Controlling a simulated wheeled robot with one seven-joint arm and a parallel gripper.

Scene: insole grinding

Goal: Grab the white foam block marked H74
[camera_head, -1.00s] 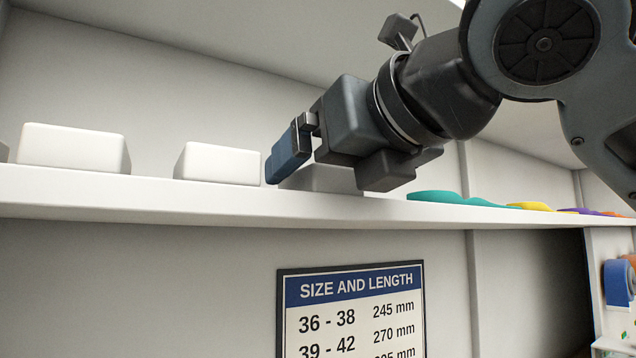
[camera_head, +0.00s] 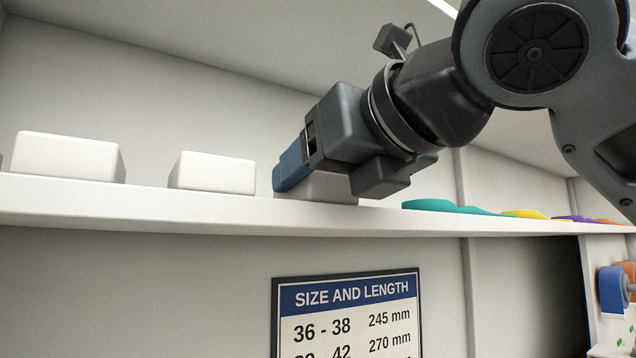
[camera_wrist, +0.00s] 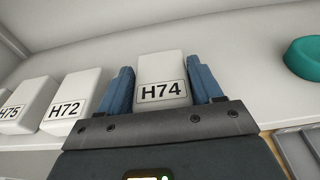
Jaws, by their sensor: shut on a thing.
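The white foam block marked H74 (camera_wrist: 160,72) stands on the shelf between the two blue fingers of my gripper (camera_wrist: 162,85) in the wrist view. Its label faces the wrist camera. In the head view my gripper (camera_head: 290,172) is at the block (camera_head: 325,187), which is partly hidden under and behind the gripper. The fingers are shut on the block's sides. The block appears to rest on the shelf; I cannot tell if it has any gap beneath it.
A white block marked H72 (camera_wrist: 72,102) and one marked H75 (camera_wrist: 30,100) stand to the left on the shelf (camera_head: 150,205). Teal insoles (camera_head: 440,206) and other coloured ones lie to the right. A size sign (camera_head: 348,315) hangs below. The shelf's upper board is above the arm.

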